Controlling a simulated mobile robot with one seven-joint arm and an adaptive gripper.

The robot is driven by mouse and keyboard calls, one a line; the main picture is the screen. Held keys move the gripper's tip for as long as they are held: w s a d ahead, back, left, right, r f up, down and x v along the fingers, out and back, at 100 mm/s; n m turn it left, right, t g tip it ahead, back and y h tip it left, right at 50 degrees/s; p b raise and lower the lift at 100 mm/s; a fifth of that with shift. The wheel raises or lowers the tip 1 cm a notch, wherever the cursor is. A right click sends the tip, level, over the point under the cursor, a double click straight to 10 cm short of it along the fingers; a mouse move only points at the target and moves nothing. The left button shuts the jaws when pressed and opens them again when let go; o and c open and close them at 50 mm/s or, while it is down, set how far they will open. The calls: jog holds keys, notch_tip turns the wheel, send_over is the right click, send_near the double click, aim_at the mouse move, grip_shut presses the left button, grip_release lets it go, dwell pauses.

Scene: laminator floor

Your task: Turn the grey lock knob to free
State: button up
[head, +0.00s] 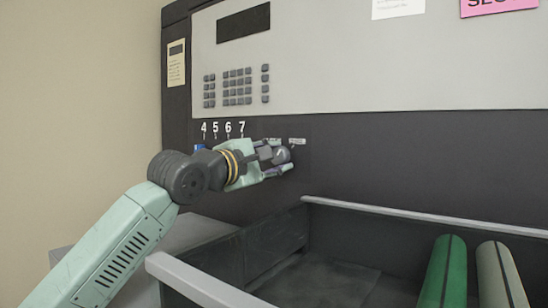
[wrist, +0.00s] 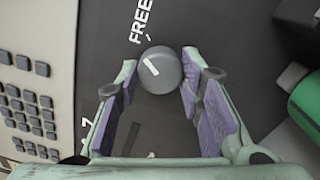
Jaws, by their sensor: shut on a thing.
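The grey lock knob (wrist: 160,72) is round, with a short white pointer line on its face. It sits on the dark panel between the two fingers of my gripper (wrist: 160,62), which is shut on it. The white word FREE (wrist: 141,18) is printed on the panel above the knob in the wrist view, with a small tick beside it. The pointer slants up-left, roughly toward that side; I cannot tell whether it lines up with the tick. In the head view, the knob (head: 281,154) shows between my gripper's fingertips (head: 282,157).
A keypad (head: 237,86) and dark display (head: 243,22) are above left. The numbers 4 to 7 (head: 222,128) are printed left of the knob, with a blue part (head: 199,147) partly behind my arm. An open dark tray (head: 400,212) with green (head: 445,270) and grey rollers (head: 500,272) lies below right.

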jog(key=shift+m, duration=1.1)
jog(key=o, duration=1.2)
jog(key=shift+c, duration=0.2)
jog(key=shift+s+a, duration=0.1)
jog(key=v, duration=1.1)
jog(key=shift+s+a, duration=0.2)
jog(key=shift+s, duration=0.15)
jog(key=shift+f, duration=0.1)
